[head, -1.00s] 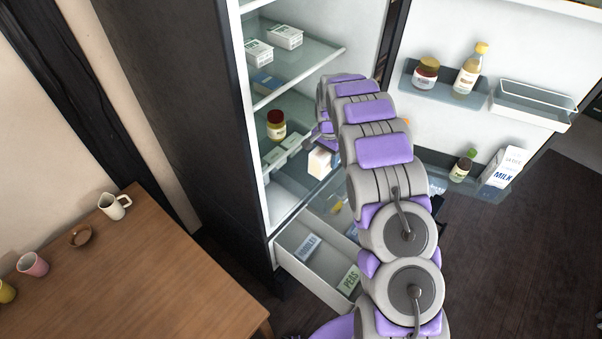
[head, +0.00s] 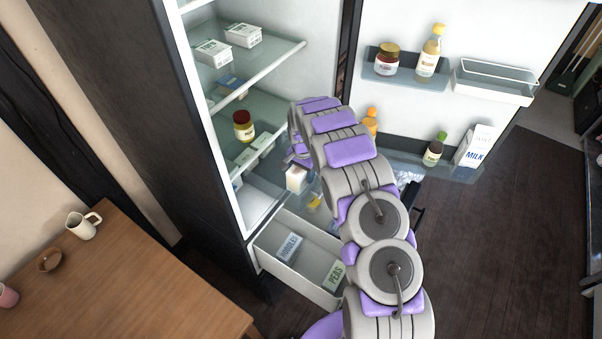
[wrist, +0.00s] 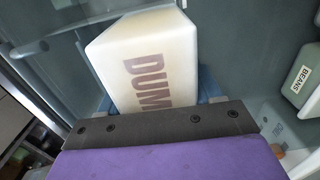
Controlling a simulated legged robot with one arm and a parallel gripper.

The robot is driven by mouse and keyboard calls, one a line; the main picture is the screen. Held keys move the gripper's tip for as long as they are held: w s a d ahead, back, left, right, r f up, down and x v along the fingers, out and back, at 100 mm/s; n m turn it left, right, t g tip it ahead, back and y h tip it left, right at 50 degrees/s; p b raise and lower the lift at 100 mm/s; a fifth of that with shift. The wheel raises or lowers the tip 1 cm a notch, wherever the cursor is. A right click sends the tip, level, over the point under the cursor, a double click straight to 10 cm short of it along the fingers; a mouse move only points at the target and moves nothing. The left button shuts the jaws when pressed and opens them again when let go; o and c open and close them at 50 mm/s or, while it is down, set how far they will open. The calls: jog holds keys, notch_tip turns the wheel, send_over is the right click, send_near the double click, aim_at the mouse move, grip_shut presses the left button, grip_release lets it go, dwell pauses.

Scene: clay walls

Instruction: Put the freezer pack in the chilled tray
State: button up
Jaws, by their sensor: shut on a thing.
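A cream box-shaped pack printed "DUM…" (wrist: 150,62) fills the middle of the wrist view; the rest of its label is hidden. It also shows in the head view (head: 297,178), just below my gripper (head: 298,161). My gripper is shut on this pack and holds it tilted, in front of the fridge opening and above the open drawer. Blue finger parts show on both sides of the pack in the wrist view. The open white drawer (head: 291,281) holds packs marked like noodles (head: 288,247) and "PEAS" (head: 334,274). I cannot tell which container is the chilled tray.
Glass shelves (head: 262,70) hold white boxes (head: 243,35) and a red-lidded jar (head: 243,125). The open door carries bottles, a milk carton (head: 478,147) and an empty wire-rimmed bin (head: 495,85). A wooden table (head: 130,285) stands left.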

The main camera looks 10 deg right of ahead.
jog(key=o, duration=1.3)
jog(key=shift+a, duration=0.7)
jog(key=shift+d+r, duration=0.1)
jog(key=shift+d, duration=0.2)
jog(key=shift+d+r, duration=0.25)
jog(key=shift+r, duration=0.3)
jog(key=r+p, duration=0.1)
jog(key=r, duration=0.5)
jog(key=r+p, duration=0.1)
jog(key=r, duration=0.3)
jog(key=shift+a+r+p, duration=0.1)
jog(key=shift+a+p, duration=0.2)
jog(key=shift+a, duration=0.05)
jog(key=shift+d+r, duration=0.25)
jog(key=shift+r, duration=0.15)
jog(key=s+d+r+n, duration=0.1)
jog(key=s+r+n, duration=0.3)
jog(key=s+r, duration=1.6)
jog(key=s+n, duration=0.1)
jog(key=s, duration=0.9)
jog(key=s+a+r+n+g, duration=0.1)
jog(key=s+n, duration=0.1)
jog(key=s, duration=0.8)
jog(key=s+r+n, duration=0.1)
jog(key=s+n, duration=0.1)
jog(key=s, duration=0.7)
jog(key=shift+s+a+g, duration=0.35)
jog(key=shift+s+g, duration=0.05)
